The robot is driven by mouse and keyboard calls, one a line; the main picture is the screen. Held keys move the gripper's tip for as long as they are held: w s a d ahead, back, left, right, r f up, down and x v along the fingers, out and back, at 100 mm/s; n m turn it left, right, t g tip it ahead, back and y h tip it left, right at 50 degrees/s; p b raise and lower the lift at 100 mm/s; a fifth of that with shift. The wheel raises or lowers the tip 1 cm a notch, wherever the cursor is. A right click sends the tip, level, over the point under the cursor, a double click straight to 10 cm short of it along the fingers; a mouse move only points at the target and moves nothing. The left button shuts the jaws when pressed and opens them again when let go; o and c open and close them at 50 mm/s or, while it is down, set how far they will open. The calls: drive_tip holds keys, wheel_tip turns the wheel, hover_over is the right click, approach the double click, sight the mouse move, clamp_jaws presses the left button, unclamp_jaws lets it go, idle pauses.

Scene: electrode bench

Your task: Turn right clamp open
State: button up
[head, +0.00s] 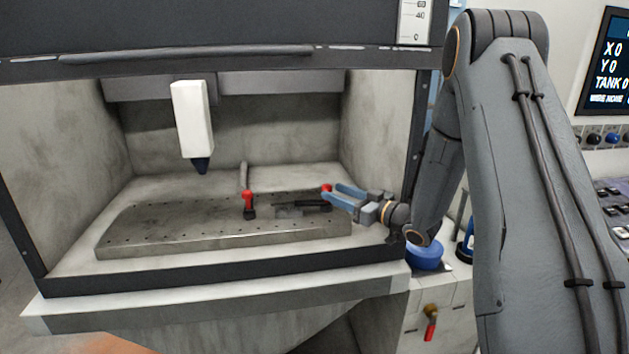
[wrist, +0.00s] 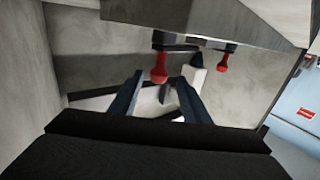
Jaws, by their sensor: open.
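The right clamp has a red handle (head: 326,189) near the right end of the metal plate (head: 180,225). The left clamp, also with a red handle (head: 249,199), stands upright nearer the plate's middle. My gripper (head: 330,194) reaches in from the right, open, with its two blue fingers at the right clamp and partly covering it. In the wrist view my gripper (wrist: 156,88) shows its fingers apart, with a red handle (wrist: 159,69), seemingly the right clamp's, in line with the gap. I cannot tell if they touch. Another red handle (wrist: 222,63) shows farther right.
A white tool head with a dark tip (head: 193,125) hangs above the plate's left part. Tank walls enclose the back and sides, with a dark front sill (head: 220,280). A blue round container (head: 425,257) stands outside at right.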

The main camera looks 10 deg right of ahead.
drive_tip(key=shift+w+a, duration=0.15)
drive_tip(key=shift+w, duration=0.3)
drive_tip(key=p+x, duration=0.2)
drive_tip(key=x, duration=0.4)
drive_tip(key=shift+s+a+r, duration=0.1)
drive_tip(key=shift+p+x, duration=0.35)
drive_tip(key=shift+x, duration=0.4)
drive_tip(key=shift+c, duration=0.4)
clamp_jaws()
